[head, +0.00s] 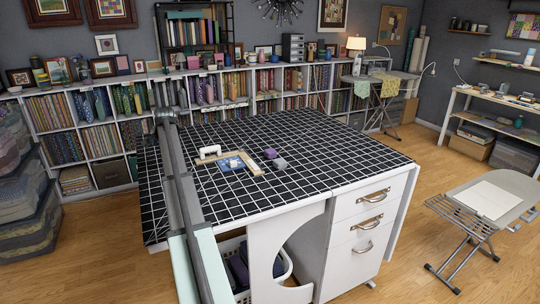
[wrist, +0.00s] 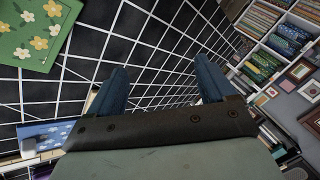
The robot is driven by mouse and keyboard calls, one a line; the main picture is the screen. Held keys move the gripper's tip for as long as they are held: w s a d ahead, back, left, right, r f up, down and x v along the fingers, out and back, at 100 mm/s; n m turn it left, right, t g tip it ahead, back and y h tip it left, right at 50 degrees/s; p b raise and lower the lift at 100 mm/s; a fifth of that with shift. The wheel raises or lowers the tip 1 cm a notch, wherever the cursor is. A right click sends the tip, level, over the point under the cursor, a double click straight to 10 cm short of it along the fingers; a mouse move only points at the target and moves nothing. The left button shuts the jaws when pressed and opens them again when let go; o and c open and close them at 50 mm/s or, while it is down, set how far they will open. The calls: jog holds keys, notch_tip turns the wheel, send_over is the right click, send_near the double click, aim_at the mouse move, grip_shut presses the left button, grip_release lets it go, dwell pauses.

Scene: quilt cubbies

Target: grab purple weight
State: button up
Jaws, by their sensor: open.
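In the head view, a small purple block (head: 271,153), which looks like the purple weight, sits on the black gridded table top (head: 330,150). A grey-mauve block (head: 279,163) lies just in front of it. My gripper (wrist: 162,72) is open, with two blue fingers apart and only gridded surface between them in the wrist view. In the head view my arm runs up the left part of the table, and the fingers cannot be made out clearly. The purple block is to the right of the arm. I cannot make it out in the wrist view.
A pale wooden frame with blue cloth (head: 232,163) and a white object (head: 210,150) lie between my arm and the blocks. A green flowered cloth (wrist: 38,32) shows in the wrist view. Cubbies (head: 130,98) line the back wall. The table's right half is clear.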

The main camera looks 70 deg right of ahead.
jog(key=s+d+m+g, duration=0.4)
jog(key=s+d, duration=1)
jog(key=s, duration=0.1)
jog(key=m+g, duration=0.4)
jog(key=g, duration=0.1)
send_near(270, 150)
jog(key=shift+y, duration=0.4)
jog(key=x, duration=1)
jog(key=shift+s+d, duration=0.1)
jog(key=shift+d, duration=0.25)
jog(key=c, duration=1.3)
jog(key=shift+o, duration=0.2)
jog(key=shift+r, duration=0.15)
